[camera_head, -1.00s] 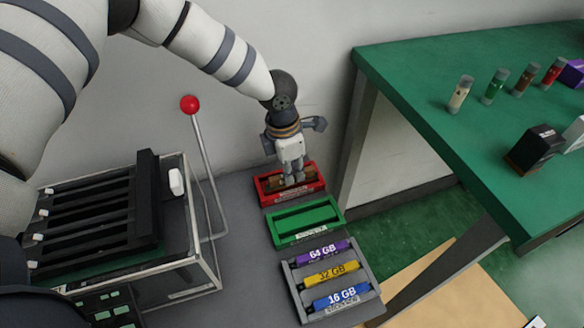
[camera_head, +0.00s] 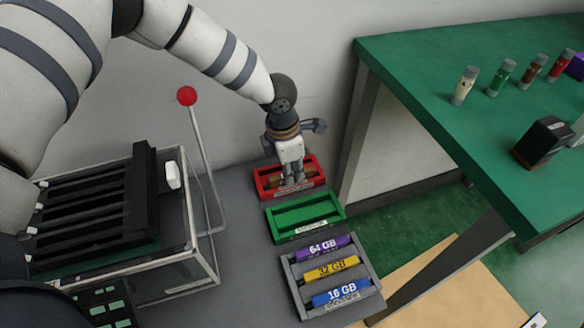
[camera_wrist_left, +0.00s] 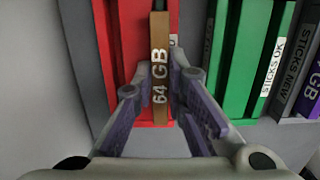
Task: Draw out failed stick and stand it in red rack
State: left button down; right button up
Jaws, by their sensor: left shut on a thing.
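My left gripper (camera_head: 292,182) points down into the red rack (camera_head: 261,184) and is shut on a brown stick marked 64 GB. The left wrist view shows the brown stick (camera_wrist_left: 160,62) between the finger pads (camera_wrist_left: 160,90), lying within the red rack (camera_wrist_left: 128,50). Whether the stick touches the rack's bottom is hidden. My right gripper is in neither view.
The green rack (camera_head: 272,220) stands empty in front of the red one. A grey rack (camera_head: 290,282) holds purple, yellow and blue sticks. A red-knobbed lever (camera_head: 187,96) rises beside a slotted black fixture (camera_head: 145,205). A green table (camera_head: 430,85) with several vials is at right.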

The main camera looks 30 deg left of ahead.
pick_arm(q)
jog(key=c, duration=1.5)
grip_release()
jog(key=shift+c, duration=0.2)
notch_tip(320, 180, up, 12)
jog(key=s+a, duration=0.1)
jog(key=shift+f, duration=0.15)
